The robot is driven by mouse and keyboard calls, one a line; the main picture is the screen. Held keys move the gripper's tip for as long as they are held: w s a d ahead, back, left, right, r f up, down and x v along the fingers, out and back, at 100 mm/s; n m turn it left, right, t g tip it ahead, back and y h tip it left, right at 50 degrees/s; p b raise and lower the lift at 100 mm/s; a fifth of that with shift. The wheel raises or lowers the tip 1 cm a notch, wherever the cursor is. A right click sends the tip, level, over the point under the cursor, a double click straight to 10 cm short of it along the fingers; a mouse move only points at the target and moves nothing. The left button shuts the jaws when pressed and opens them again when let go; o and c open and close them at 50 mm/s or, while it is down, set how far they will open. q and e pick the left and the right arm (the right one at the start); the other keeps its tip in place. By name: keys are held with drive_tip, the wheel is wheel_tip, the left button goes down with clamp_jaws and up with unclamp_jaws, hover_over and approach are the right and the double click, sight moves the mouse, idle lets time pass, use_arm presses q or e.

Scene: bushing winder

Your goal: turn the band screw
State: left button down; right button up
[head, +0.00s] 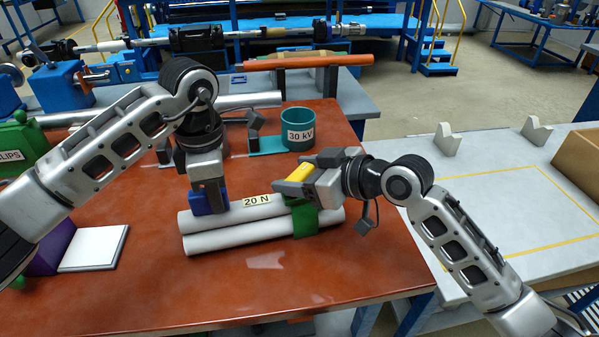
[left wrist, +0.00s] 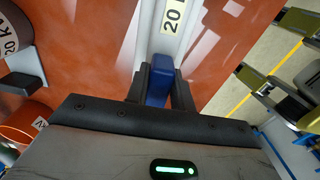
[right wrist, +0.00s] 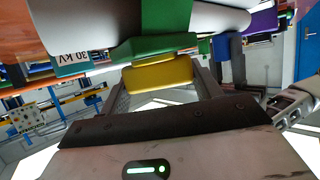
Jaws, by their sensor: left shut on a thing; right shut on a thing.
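A yellow screw piece (right wrist: 157,76) sits against the band's green block in the right wrist view. My right gripper (head: 290,184) is shut on this yellow piece, coming in from the right. My left gripper (head: 208,186) points down and is shut on a blue block (head: 208,202) on the rear tube; the block also shows between the fingers in the left wrist view (left wrist: 159,85).
A teal "30 kV" cup (head: 299,128) stands behind the grippers. A white pad (head: 94,248) and a purple block (head: 53,248) lie at the left, near a green clips box (head: 20,142). The table's front (head: 170,300) is clear. A light bench stands at the right.

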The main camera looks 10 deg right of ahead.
drive_tip(key=shift+m+t+h, duration=0.8)
drive_tip(key=shift+m+h, duration=0.2)
drive_tip(key=shift+m, duration=0.1)
drive_tip(key=o, duration=1)
drive_tip(key=shift+s+d, duration=0.1)
drive_tip(key=v, duration=1.2)
drive_tip(key=shift+f, duration=0.1)
use_arm(q)
drive_tip(key=c, duration=1.1)
unclamp_jaws()
